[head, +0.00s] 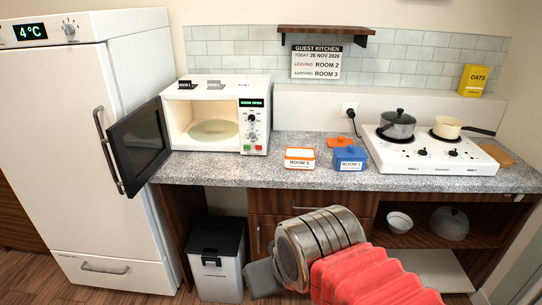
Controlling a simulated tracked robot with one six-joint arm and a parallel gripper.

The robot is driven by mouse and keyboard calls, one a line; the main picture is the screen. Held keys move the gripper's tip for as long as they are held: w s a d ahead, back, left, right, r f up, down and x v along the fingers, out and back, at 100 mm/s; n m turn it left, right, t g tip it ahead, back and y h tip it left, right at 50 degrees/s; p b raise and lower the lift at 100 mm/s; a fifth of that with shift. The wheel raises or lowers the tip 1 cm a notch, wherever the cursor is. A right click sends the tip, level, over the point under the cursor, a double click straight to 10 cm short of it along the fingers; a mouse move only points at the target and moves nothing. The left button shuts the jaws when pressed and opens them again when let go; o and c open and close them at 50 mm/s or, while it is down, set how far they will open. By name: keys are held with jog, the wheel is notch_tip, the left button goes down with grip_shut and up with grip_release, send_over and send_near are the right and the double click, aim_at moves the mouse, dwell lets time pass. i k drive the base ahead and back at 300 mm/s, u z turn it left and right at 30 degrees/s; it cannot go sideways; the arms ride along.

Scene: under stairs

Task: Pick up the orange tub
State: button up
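The orange tub (300,164) stands upright on the speckled counter, right of the microwave. It has a white front label reading ROOM 3, an orange rim and a pale top. A flat orange piece (341,142), perhaps a lid, lies behind and to its right. My gripper (262,278) shows only as a grey part at the bottom of the head view, low in front of the counter and well apart from the tub. Its fingertips are not clear, so its opening cannot be told.
A blue tub (350,163) labelled ROOM 2 stands just right of the orange tub. The open microwave (257,141) has its dark door (139,147) swung left. A white hob (430,168) carries two pans. Bare counter (270,177) lies in front of the tubs.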

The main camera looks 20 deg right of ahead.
aim_at(296, 158)
jog(key=u, duration=0.6)
jog(key=i, duration=1.3)
jog(key=u, duration=0.5)
